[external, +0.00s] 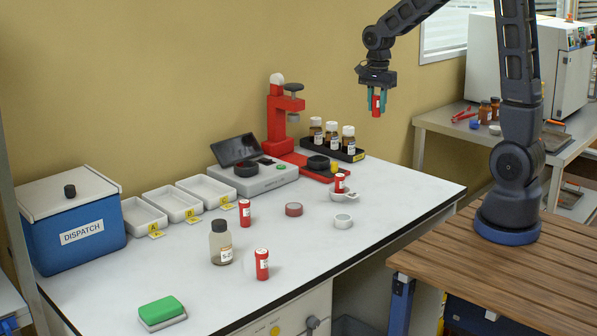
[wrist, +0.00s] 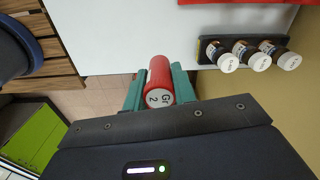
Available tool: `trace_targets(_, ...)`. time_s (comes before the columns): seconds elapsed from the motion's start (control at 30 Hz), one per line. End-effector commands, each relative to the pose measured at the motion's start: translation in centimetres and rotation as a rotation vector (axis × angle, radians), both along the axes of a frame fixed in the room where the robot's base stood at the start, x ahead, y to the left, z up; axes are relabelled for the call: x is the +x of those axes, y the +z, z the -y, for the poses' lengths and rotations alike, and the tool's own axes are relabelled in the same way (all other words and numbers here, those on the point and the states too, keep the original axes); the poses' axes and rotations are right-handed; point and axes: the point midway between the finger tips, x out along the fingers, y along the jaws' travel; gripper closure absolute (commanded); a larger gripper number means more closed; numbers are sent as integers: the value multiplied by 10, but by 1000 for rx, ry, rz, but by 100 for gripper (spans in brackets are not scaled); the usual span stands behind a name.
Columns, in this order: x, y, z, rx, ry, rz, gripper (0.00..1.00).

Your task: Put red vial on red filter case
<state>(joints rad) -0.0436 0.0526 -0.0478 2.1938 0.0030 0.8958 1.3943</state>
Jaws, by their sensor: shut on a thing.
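My gripper (external: 377,99) is raised in the air above the far right end of the white table. Its teal fingers are shut on a red vial (external: 376,106), held upright. In the wrist view the same vial (wrist: 160,77) sits between both fingers, its white end marked "Gr 2" facing the camera. A low round red case (external: 293,210), which looks like the red filter case, lies on the table, well below and left of my gripper. Other red vials stand on the table: one at the left (external: 245,212), one nearer the front (external: 262,265), and one by a white holder (external: 340,182).
A white round case (external: 343,221) lies right of the red one. A brown bottle (external: 221,243) stands front left. A red press (external: 283,115) and a black rack of bottles (external: 349,154) stand at the back. The table around the red case is mostly clear.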

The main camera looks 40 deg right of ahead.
Motion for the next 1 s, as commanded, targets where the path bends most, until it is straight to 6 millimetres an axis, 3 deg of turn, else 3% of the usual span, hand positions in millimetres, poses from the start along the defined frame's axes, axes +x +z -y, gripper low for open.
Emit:
trace_targets(0.37, 3, 11, -9, 0, 3, 0, 95)
trace_targets(1.0, 26, 20, -125, 0, 12, 0, 95)
